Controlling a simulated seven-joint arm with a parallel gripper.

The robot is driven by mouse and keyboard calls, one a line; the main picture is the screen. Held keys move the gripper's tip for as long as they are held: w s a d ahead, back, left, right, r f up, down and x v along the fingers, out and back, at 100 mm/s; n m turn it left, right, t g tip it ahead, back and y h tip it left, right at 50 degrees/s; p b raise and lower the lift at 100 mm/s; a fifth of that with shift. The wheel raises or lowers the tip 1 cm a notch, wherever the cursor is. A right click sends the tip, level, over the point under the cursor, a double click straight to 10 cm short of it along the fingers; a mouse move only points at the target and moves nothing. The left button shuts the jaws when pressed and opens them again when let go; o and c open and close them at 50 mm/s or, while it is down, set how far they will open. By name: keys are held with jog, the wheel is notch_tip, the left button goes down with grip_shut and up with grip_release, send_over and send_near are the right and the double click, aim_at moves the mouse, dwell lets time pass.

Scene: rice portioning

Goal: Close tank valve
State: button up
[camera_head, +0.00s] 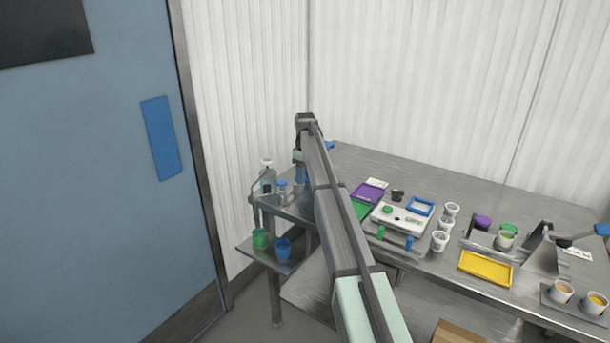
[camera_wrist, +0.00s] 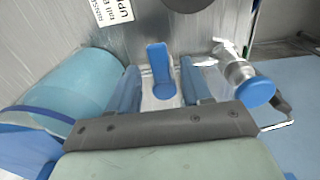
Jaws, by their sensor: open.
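In the wrist view my gripper (camera_wrist: 161,72) is open, its two blue fingers standing either side of a blue upright lever (camera_wrist: 158,58) with a rounded base. The lever appears to be a valve handle; gaps show on both sides, so the fingers look apart from it. A translucent blue cylinder (camera_wrist: 82,88), perhaps the tank, lies left of the fingers. A clear and metal fitting with a blue round cap (camera_wrist: 255,92) is to the right. In the head view my arm reaches to the table's far left corner and mostly hides the gripper and lever.
A clear bottle (camera_head: 268,182) stands left of my arm. A scale (camera_head: 398,218), a yellow tray (camera_head: 486,268) and several white cups fill the table's right side. A wall is close behind.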

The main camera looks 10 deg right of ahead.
notch_tip(320, 180, up, 14)
dwell(0.6)
jog(key=shift+f, duration=0.1)
